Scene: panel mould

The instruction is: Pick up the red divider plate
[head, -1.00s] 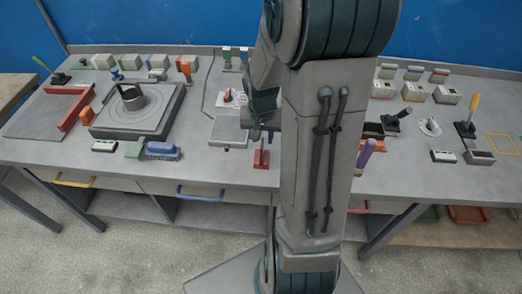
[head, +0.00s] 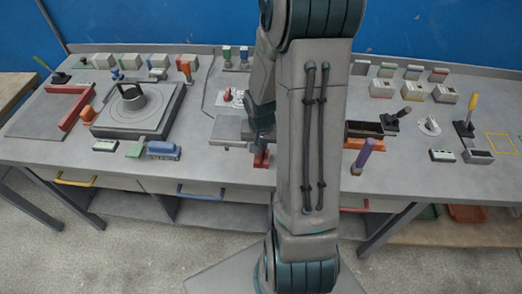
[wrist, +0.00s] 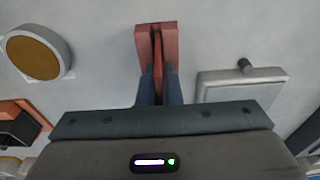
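The red divider plate (wrist: 157,58) stands as a thin upright edge in the slot of a paler red block (wrist: 142,42) in the wrist view. My gripper (wrist: 158,72) is over it, with one dark blue finger on each side of the plate. The fingers are close to the plate, but I cannot tell whether they touch it. In the head view, the red plate and block show only as a small red patch (head: 262,159) beneath my gripper (head: 263,143). My arm hides part of that area.
A grey block with a dark knob (wrist: 240,85) lies close right of the fingers in the wrist view. A yellow-topped round part (wrist: 35,54) is at upper left. In the head view, a blue brush-like item (head: 163,150) and a purple-handled tool (head: 363,155) stand near the front edge.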

